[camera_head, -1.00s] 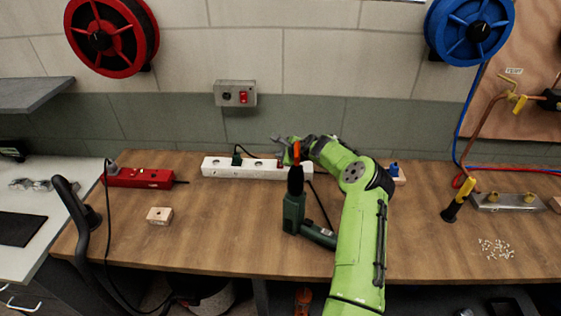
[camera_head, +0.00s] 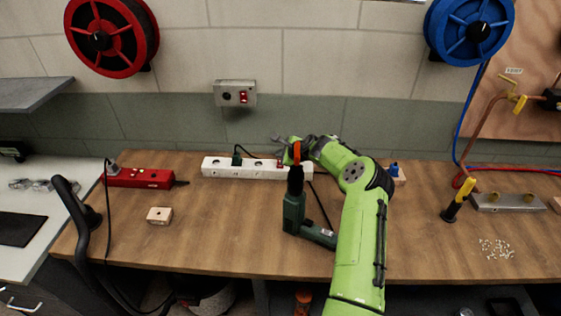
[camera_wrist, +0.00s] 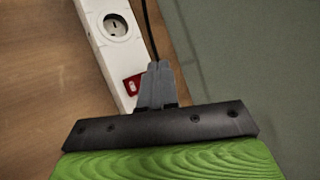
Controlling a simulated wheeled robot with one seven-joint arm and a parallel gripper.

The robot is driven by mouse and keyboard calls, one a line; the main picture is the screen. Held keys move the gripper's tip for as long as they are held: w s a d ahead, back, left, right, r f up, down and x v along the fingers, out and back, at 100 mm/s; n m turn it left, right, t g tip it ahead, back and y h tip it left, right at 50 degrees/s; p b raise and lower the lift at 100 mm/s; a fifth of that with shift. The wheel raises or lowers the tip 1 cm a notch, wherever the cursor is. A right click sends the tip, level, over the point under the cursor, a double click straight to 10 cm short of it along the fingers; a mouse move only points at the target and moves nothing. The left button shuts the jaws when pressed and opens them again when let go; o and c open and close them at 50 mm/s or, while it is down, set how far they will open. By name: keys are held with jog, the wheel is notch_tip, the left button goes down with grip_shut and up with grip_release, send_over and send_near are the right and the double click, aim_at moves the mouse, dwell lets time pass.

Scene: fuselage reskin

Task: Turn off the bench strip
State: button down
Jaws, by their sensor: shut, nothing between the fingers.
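The white bench strip (camera_head: 232,167) lies along the back of the wooden bench, with a dark plug and cable in one socket. Its red switch (camera_head: 280,163) is near the right end, close to my gripper (camera_head: 279,140). In the wrist view, the strip (camera_wrist: 97,40) shows an empty round socket, and the red switch (camera_wrist: 132,84) lies just left of my fingertips (camera_wrist: 158,68). My gripper is shut and empty. Its fingers cover the strip beyond the switch. I cannot tell whether the fingertips touch the strip.
A red power strip (camera_head: 140,178) lies at the left of the bench. A wall box with a red switch (camera_head: 235,94) hangs above. The bench's middle left is mostly clear.

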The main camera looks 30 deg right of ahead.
jog(key=shift+f+b, duration=0.3)
jog(key=shift+f, duration=0.15)
jog(key=shift+f, duration=0.3)
dwell(0.4)
jog(key=shift+r, duration=0.1)
jog(key=shift+r, duration=0.7)
jog(key=shift+p, duration=0.3)
jog(key=shift+s+a+r+p, duration=0.15)
jog(key=shift+r+p, duration=0.65)
jog(key=shift+r, duration=0.5)
jog(key=shift+s+r+p, duration=0.1)
jog(key=shift+r+p, duration=0.65)
jog(key=shift+r, duration=0.55)
jog(key=shift+f, duration=0.1)
